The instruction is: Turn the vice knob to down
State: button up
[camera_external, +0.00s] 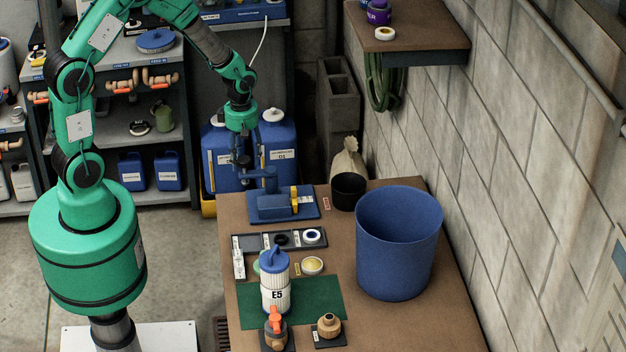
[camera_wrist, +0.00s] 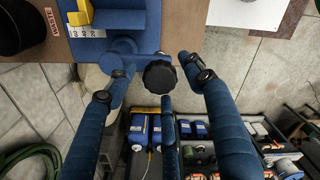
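The blue vice (camera_external: 282,206) stands at the far left end of the brown table, with a yellow part on its right side. In the wrist view the vice (camera_wrist: 130,18) is at the top. Its black lobed knob (camera_wrist: 160,77) is in the middle, at the end facing my gripper. My gripper (camera_external: 241,178) is just left of the vice, pointing down. In the wrist view, the blue fingers of my gripper (camera_wrist: 153,72) are spread open on both sides of the knob, with a third finger below it. Contact with the knob cannot be told.
A black cup (camera_external: 348,190) and a large blue bin (camera_external: 398,245) stand right of the vice. A tray with rings (camera_external: 280,240), a white E5 filter (camera_external: 275,280) and brass fittings (camera_external: 328,325) lie nearer. Blue containers (camera_external: 277,150) stand behind the table.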

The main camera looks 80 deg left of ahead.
jog(key=c, duration=0.9)
jog(key=shift+c, duration=0.2)
jog(key=shift+m, duration=0.4)
